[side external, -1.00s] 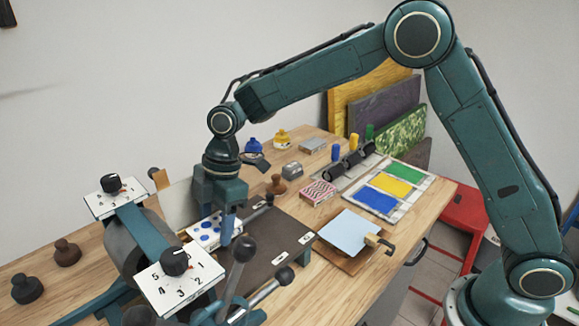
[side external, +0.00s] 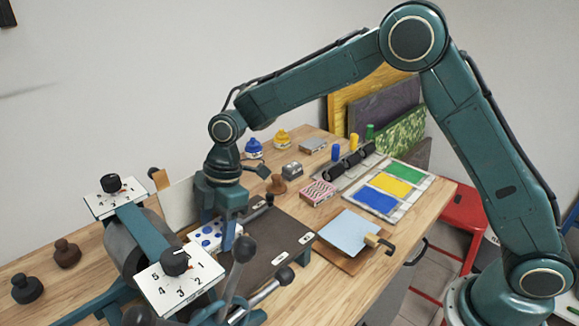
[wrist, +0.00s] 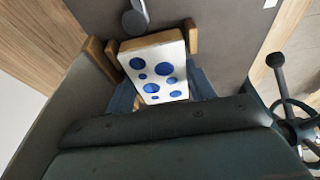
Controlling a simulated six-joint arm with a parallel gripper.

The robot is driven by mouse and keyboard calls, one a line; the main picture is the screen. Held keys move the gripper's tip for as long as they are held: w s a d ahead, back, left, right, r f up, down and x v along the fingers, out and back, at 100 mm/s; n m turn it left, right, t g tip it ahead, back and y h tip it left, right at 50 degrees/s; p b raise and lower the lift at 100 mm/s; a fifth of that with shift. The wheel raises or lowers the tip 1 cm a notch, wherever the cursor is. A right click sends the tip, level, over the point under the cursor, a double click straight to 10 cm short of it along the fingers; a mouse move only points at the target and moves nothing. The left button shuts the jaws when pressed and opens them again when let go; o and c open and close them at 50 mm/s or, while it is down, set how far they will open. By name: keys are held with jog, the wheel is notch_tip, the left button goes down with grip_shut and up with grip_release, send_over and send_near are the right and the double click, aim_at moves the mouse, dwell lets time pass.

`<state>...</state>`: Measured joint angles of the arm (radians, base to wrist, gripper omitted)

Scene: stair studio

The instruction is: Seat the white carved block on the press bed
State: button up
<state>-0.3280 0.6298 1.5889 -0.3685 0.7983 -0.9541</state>
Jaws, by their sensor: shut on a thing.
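The white carved block (side external: 208,236), with blue round spots on its face and a brown wooden edge, is at the press bed (side external: 275,251), a dark flat plate. My gripper (side external: 229,238) is shut on the block, pointing down over the bed's left part. In the wrist view the block (wrist: 155,68) sits between my blue fingers, slightly turned relative to the wooden stops (wrist: 98,55) around it. A further stop (wrist: 191,37) is beside its right edge. I cannot tell whether its underside touches the bed; my gripper hides its near end.
The press roller (side external: 126,250) with numbered dials (side external: 179,278) stands close on the left, and dark-knobbed levers (side external: 243,250) rise in front. A clamped light-blue sheet (side external: 349,232) and a striped box (side external: 318,192) are to the right. The bed's right part is clear.

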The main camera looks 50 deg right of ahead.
jog(key=shift+f, duration=0.25)
dwell(0.5)
jog(key=o, duration=1.1)
jog(key=shift+r, duration=0.2)
jog(key=shift+r, duration=3.85)
